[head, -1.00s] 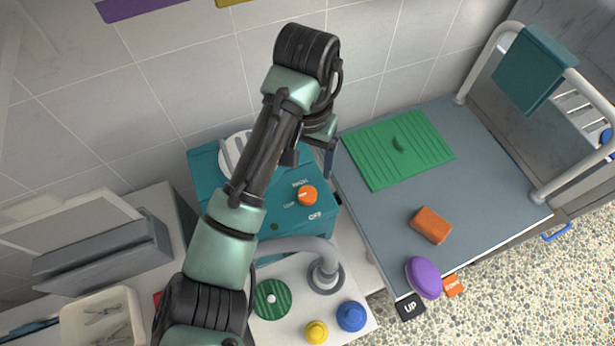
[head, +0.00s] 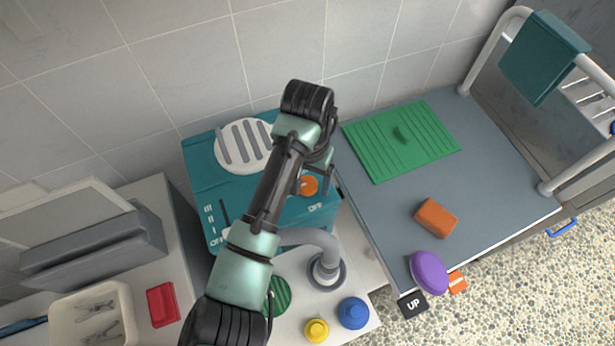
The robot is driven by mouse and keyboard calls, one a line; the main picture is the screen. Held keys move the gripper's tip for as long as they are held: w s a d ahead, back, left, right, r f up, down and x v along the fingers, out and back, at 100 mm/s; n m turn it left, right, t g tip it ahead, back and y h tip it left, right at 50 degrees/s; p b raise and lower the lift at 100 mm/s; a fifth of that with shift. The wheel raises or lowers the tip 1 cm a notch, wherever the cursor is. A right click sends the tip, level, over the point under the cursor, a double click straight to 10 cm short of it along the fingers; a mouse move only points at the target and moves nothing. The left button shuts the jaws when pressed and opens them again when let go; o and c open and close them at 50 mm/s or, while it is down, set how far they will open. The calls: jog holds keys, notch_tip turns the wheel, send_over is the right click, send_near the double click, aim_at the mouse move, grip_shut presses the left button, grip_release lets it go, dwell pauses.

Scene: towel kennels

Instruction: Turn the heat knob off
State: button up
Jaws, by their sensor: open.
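The orange round knob (head: 310,186) sits on the right side of the teal unit's top (head: 208,172). An OFF label (head: 315,207) is beside it, on its near side. My gripper (head: 311,183) is open, at the knob in this view, with its fingers overlapping the knob's left and upper parts. I cannot tell whether it touches the knob. The knob's mark and its other labels are hidden by my arm.
A slider (head: 224,212) with its own OFF label is on the unit's left. A grey curved tap (head: 322,240) stands in front. To the right are a green mat (head: 385,160), an orange block (head: 436,217) and a purple oval object (head: 428,272) on the grey table (head: 490,165).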

jog(key=shift+c, duration=0.2)
grip_shut()
jog(key=shift+r+n+p, duration=0.2)
jog(key=shift+n+p, duration=0.2)
jog(key=shift+p, duration=0.2)
jog(key=shift+r+n+p, duration=0.1)
jog(key=shift+n+p, duration=0.9)
jog(key=shift+p, duration=0.25)
jog(key=n+p, duration=0.4)
jog(key=n, duration=0.1)
jog(key=n+p, duration=0.2)
jog(key=n, duration=0.3)
jog(key=shift+n+p, duration=0.4)
jog(key=shift+w+f+n+p, duration=0.15)
jog(key=shift+n+p, duration=0.4)
jog(key=shift+n, duration=1.65)
